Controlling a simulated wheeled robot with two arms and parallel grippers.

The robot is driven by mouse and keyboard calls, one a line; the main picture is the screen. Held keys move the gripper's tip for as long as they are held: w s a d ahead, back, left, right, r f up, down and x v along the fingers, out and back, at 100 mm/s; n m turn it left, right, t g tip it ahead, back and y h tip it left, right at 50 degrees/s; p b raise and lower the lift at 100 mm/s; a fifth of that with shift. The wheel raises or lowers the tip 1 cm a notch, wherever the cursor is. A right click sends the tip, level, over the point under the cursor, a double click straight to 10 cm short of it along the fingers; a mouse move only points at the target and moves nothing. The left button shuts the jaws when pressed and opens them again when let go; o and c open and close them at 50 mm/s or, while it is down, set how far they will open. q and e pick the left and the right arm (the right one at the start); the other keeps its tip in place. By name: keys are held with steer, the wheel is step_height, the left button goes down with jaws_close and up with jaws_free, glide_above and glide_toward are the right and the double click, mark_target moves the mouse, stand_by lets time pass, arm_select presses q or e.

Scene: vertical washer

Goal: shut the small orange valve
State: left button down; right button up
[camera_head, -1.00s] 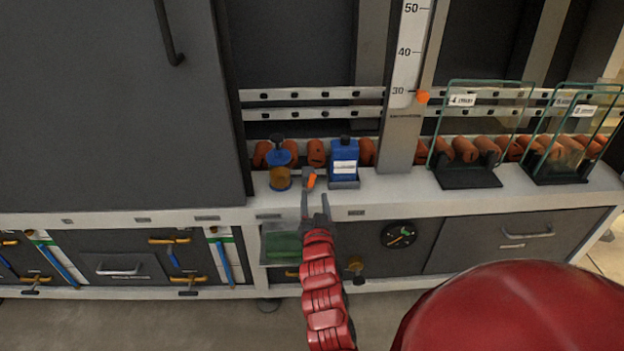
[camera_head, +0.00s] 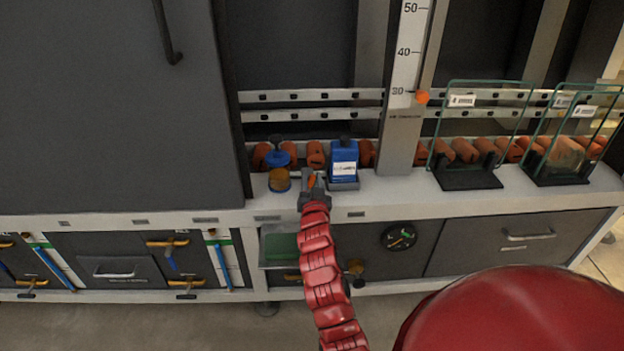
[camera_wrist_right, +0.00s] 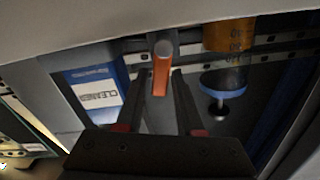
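The small orange valve handle (camera_head: 311,181) stands on the light counter ledge, between a blue-capped amber bottle and a blue cleaner bottle. In the right wrist view the orange handle (camera_wrist_right: 162,70) hangs down from a grey stem in the middle. My right gripper (camera_head: 312,178) is at the valve, and its fingers hide part of it in the head view. In the wrist view the right gripper's fingers (camera_wrist_right: 164,78) are open, one on each side of the handle, with gaps visible. I cannot tell how deep the handle is between them. My left gripper is not in view.
The blue cleaner bottle (camera_head: 344,165) stands close right of the gripper, and the amber bottle (camera_head: 279,178) close left. A grey post with a scale (camera_head: 404,120) and wire racks (camera_head: 470,178) stand farther right. A large dark panel (camera_head: 110,110) fills the left.

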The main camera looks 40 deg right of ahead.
jaws_close()
steer(key=n, duration=0.1)
steer(key=a+n, duration=0.1)
steer(key=n, duration=0.1)
steer(key=shift+w, duration=0.3)
steer(key=shift+o, duration=1.7)
jaws_free()
steer(key=p+v, duration=0.1)
steer(key=v, duration=1.6)
steer(key=shift+s, duration=0.15)
steer(key=shift+a, duration=0.15)
